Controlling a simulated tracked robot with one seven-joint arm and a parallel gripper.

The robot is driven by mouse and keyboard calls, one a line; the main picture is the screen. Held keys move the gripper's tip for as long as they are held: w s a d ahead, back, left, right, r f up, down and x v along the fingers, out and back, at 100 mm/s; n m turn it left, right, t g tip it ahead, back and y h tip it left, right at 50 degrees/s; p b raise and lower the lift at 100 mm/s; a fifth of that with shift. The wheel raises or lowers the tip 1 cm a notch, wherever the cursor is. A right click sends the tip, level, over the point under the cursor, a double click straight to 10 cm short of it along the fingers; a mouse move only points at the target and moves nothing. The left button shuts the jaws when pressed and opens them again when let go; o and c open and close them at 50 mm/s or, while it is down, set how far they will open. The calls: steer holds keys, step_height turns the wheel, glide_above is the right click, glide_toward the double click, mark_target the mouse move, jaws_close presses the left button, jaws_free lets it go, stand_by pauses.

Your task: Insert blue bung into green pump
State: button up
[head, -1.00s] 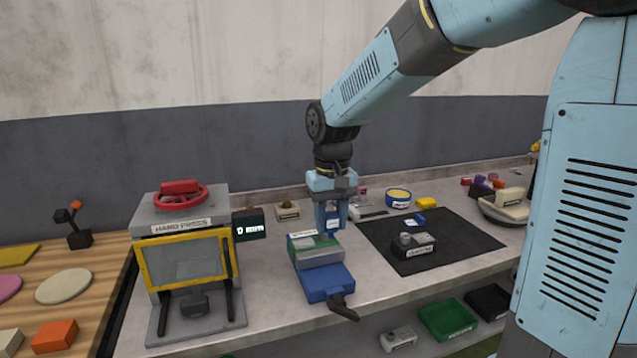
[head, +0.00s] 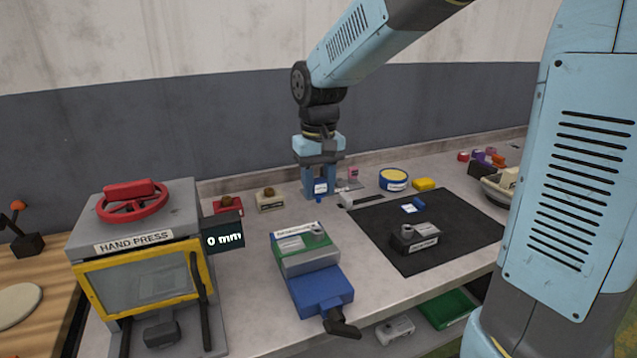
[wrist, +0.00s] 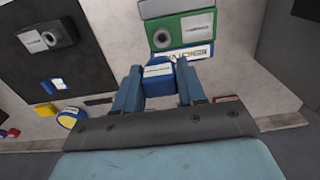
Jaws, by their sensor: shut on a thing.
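My gripper (head: 319,192) is shut on the blue bung (wrist: 158,78), a blue block with a white label. In the head view the bung (head: 320,186) shows between the fingers, with a small blue end below them. The green pump (head: 292,243) sits in a blue vise (head: 322,288) on the bench, with a round grey port on its top right. My gripper is behind the pump and apart from it. In the wrist view the green pump (wrist: 183,30) and its port lie beyond the fingertips.
A hand press (head: 140,240) stands left of the vise. A black mat (head: 450,228) on the right holds a dark pump (head: 415,238) and a small blue labelled piece (head: 413,206). Small blocks, a yellow-topped blue tin (head: 394,179) and a yellow block (head: 424,184) line the back.

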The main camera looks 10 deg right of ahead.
mark_target(317, 181)
steer(key=shift+s+a+f, duration=0.1)
steer(key=shift+s+a, duration=0.1)
steer(key=shift+f, duration=2.8)
steer(key=shift+f, duration=1.55)
steer(key=o, duration=1.3)
steer(key=shift+c, duration=0.2)
step_height(317, 181, up, 14)
steer(key=shift+f, duration=0.2)
